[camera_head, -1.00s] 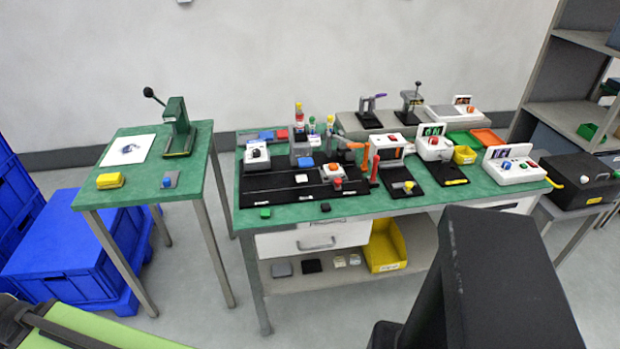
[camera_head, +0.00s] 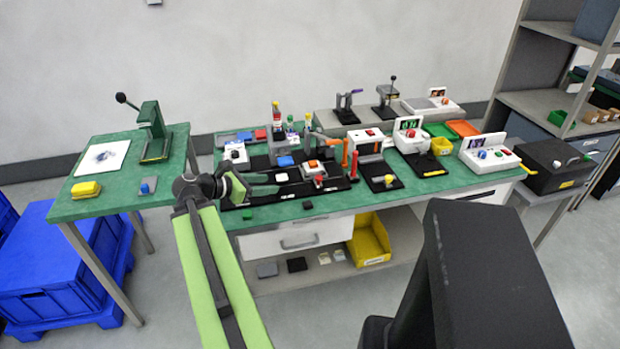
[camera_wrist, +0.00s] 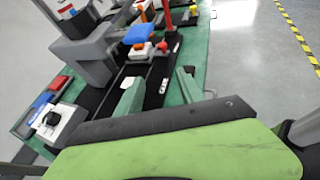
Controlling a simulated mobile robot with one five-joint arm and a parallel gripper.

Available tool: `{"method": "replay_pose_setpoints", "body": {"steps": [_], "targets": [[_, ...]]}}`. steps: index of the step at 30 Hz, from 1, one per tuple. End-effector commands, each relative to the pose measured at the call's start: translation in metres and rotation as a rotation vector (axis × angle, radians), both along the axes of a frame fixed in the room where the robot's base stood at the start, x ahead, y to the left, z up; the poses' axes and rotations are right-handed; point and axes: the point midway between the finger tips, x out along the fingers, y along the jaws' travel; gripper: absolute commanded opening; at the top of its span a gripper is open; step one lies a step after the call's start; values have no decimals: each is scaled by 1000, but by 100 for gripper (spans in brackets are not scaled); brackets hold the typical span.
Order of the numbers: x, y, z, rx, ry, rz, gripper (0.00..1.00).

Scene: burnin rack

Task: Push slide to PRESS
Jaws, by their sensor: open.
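A long black track board (camera_head: 233,205) lies along the front of the green bench, with small white labels too small to read. A block with an orange top (camera_head: 312,168) sits on it, with a red knob (camera_head: 319,180) just in front; I cannot tell which part is the slide. My gripper (camera_head: 277,184) is open and empty over the left part of the board, left of that block. In the wrist view, my two fingers (camera_wrist: 160,78) are spread over the black track (camera_wrist: 153,96), one white label (camera_wrist: 163,86) between them. The orange-topped block (camera_wrist: 140,51) is ahead, apart from them.
A grey press-like column (camera_wrist: 82,52) and a blue block (camera_wrist: 140,33) stand near the track. A red upright handle (camera_head: 345,153) and a black fixture with a yellow knob (camera_head: 388,181) are to the right. A side table (camera_head: 120,180) with a green lever press (camera_head: 153,130) is left.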

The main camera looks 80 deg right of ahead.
Motion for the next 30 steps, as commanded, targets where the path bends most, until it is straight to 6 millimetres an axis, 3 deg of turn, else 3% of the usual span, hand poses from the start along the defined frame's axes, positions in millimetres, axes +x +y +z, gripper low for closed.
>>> {"method": "replay_pose_setpoints", "body": {"steps": [2,11,24,30], "targets": [[-15,-7,6,6,49,-3,45],[-30,-22,-3,9,63,-3,45],[-97,-96,-47,10,60,-3,45],[-117,-119,-58,10,61,0,45]]}}
